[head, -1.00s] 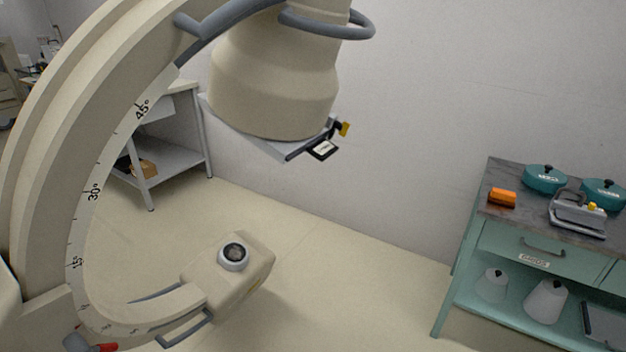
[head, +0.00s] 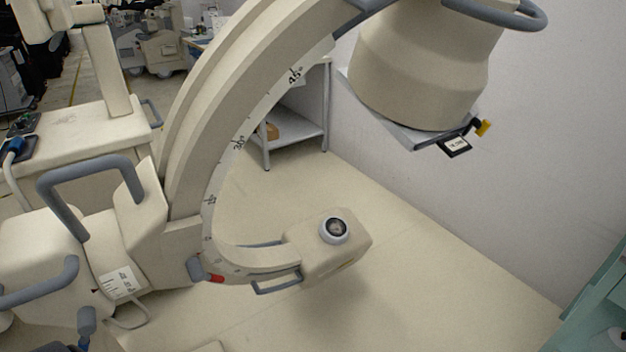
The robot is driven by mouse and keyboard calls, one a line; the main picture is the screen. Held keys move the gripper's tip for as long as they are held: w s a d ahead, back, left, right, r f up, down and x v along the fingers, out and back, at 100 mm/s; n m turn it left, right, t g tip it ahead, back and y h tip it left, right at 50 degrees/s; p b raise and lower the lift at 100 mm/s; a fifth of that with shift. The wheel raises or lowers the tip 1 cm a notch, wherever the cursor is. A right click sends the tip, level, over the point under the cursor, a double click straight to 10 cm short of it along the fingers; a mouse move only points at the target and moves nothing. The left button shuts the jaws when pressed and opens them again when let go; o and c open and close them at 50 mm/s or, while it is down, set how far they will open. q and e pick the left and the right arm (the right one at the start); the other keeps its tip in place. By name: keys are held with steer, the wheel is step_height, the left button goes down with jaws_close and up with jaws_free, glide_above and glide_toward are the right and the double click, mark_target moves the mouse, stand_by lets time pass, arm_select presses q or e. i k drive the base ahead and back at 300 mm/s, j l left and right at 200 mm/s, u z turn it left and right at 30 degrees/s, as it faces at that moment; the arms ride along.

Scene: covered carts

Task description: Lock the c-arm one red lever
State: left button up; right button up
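The c-arm (head: 190,150) is a large cream curved arm with a degree scale on its inner edge, in the left and middle of the head view. A small red lever (head: 216,278) shows at the foot of the curve, beside a grey knob (head: 195,268). Its full shape and position are too small to tell. The c-arm's cream body (head: 105,240) with grey handles stands to the left of the lever. Neither of my grippers shows in the view.
A teal cart (head: 600,300) is cut off at the lower right. A grey shelf table (head: 300,125) stands against the wall behind the c-arm. Other equipment (head: 155,45) stands at the back left. The floor (head: 430,270) at right centre is clear.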

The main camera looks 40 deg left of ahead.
mark_target(197, 274)
steer(key=k+u, duration=0.15)
steer(key=u, duration=1.7)
